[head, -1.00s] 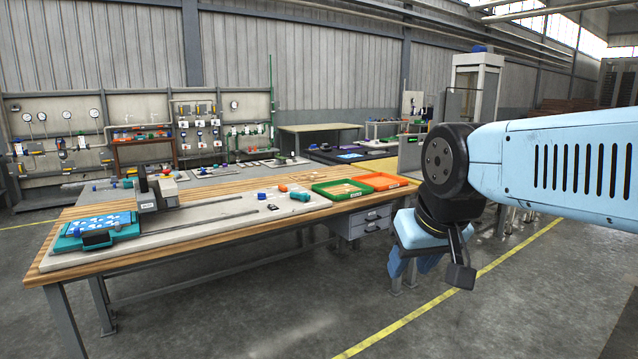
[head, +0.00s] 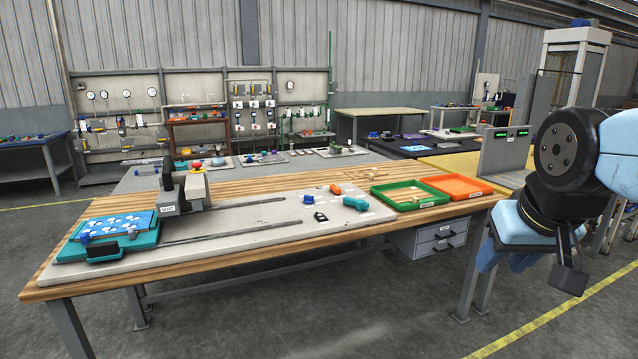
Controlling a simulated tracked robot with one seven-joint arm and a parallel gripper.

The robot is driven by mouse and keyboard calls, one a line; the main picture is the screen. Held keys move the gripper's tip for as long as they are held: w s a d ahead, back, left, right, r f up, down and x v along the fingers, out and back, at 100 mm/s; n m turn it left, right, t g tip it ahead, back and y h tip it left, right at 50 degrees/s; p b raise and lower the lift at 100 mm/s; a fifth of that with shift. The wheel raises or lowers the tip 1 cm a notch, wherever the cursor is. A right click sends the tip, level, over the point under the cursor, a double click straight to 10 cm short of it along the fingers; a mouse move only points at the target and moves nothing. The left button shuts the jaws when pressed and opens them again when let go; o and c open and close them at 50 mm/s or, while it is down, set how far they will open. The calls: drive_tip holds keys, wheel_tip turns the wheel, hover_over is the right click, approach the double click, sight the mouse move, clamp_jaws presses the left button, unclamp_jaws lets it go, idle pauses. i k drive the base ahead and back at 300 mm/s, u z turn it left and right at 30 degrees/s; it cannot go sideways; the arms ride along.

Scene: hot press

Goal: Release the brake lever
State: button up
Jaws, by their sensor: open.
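I cannot tell for certain which part is the brake lever. The grey press unit (head: 181,197) stands on the pale slab on the wooden bench, with a dark upright part on its left and a red-topped knob (head: 197,170) above it. A teal carriage (head: 140,243) with a blue patterned plate (head: 118,226) lies at the slab's left end. My gripper (head: 508,260) hangs at the right, past the bench's right end, pointing down. It is open and empty, apart from everything on the bench.
Green (head: 408,195) and orange (head: 455,187) trays sit at the right of the wooden bench (head: 300,255). Small blue, orange and black parts lie on the slab (head: 270,226). A grey drawer unit (head: 440,238) hangs below. The floor in front is clear.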

sight(334, 187)
drive_tip(key=u, duration=0.4)
drive_tip(key=i, duration=2.55)
drive_tip(key=u, duration=0.1)
